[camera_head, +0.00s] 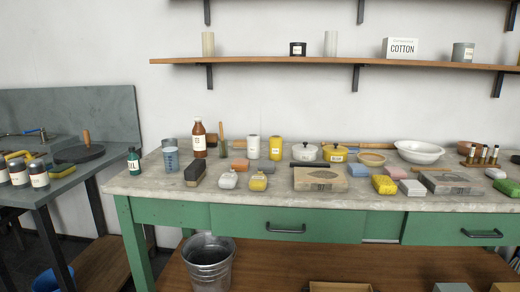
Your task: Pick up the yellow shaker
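A yellow upright cylinder (275,148) with a pale label, which looks like the yellow shaker, stands toward the back of the green workbench (140,186), left of its middle. A similar white cylinder (253,147) stands just to its left.
A white lidded pot (306,152) and a yellow lidded pot (335,153) stand to the shaker's right. A brown bottle (199,139) is to its left. A printed stone block (320,180) lies in front right. A metal bucket (209,262) sits below. A wooden shelf (280,61) hangs above.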

